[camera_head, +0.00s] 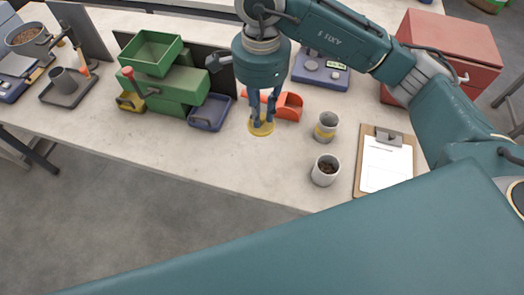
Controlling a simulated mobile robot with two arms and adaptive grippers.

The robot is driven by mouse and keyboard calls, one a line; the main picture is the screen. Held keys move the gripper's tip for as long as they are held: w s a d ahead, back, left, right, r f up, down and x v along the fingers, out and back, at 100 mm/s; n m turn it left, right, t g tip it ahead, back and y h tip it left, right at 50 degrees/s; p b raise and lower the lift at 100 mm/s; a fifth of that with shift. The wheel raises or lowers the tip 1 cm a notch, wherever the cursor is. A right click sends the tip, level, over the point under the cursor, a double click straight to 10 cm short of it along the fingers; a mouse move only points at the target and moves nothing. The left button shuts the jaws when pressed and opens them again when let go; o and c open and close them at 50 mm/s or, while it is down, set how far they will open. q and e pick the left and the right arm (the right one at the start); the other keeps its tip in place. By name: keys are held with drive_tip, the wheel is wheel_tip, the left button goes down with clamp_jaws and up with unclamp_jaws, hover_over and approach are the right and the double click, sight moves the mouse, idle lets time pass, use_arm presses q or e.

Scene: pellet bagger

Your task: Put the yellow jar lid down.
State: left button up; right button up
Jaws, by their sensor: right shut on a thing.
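The yellow jar lid (261,129) is a flat round disc at the fingertips of my right gripper (262,119). My right gripper points down and is shut on the lid. The lid is over the front part of the pale bench (180,140); I cannot tell whether it touches the bench top. My left gripper is not in view.
Close by are an orange scoop (290,106), a blue tray (209,112), a green bagger (171,88) and a clipboard (385,163).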

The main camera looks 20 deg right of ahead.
sight(262, 124)
wheel_tip(262, 124, down, 7)
drive_tip(key=shift+f+p, duration=0.1)
drive_tip(key=shift+p, duration=0.85)
wheel_tip(262, 124, down, 5)
drive_tip(key=shift+d+r+p, duration=0.1)
drive_tip(key=shift+r+p, duration=0.1)
drive_tip(key=shift+p, duration=0.3)
wheel_tip(262, 124, down, 3)
drive_tip(key=shift+f+p, duration=0.2)
drive_tip(key=shift+p, duration=0.35)
drive_tip(key=shift+f, duration=0.55)
drive_tip(key=o, duration=0.8)
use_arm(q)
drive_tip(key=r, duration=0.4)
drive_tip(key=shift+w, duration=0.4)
